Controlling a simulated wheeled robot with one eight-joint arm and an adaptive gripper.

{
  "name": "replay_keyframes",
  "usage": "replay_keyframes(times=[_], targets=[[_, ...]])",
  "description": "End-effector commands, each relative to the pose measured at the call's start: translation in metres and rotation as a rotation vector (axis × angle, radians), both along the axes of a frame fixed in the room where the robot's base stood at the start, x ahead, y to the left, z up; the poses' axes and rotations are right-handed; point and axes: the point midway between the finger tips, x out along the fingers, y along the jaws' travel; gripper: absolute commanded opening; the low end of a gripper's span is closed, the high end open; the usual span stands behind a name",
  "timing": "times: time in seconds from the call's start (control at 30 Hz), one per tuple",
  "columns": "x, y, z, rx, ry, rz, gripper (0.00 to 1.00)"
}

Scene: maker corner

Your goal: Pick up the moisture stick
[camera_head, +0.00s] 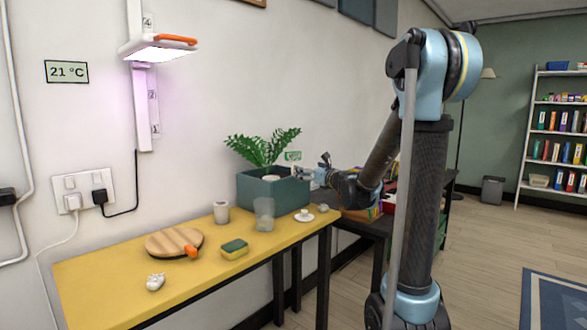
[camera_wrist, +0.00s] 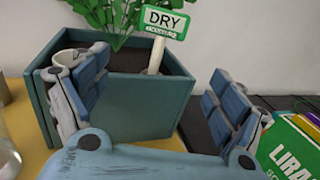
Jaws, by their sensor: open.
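The moisture stick (camera_wrist: 158,52) is a pale stick with a green and white tag reading "DRY". It stands slightly tilted in the soil of a teal planter (camera_wrist: 165,118), in front of a green plant. Its small green tag (camera_head: 293,156) also shows above the planter (camera_head: 252,193) in the head view. My gripper (camera_wrist: 160,70) is open, with one blue-grey finger on each side of the stick in the wrist view. The stick appears beyond the fingertips, and no contact shows. In the head view my gripper (camera_head: 314,166) is at the planter's right side, near rim height.
A green box (camera_wrist: 290,147) lies right of my gripper. A lit lamp (camera_head: 158,48) hangs on the wall.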

Motion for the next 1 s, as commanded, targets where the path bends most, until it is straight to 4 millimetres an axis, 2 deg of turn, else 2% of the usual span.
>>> replay_keyframes(times=[0.4,0.77,1.0], targets=[[0.053,0.037,0.000,0.000,0.000,0.001,0.88],[0.069,0.049,0.001,0.000,0.000,0.002,0.88],[0.094,0.067,0.004,0.000,0.000,0.003,0.88]])
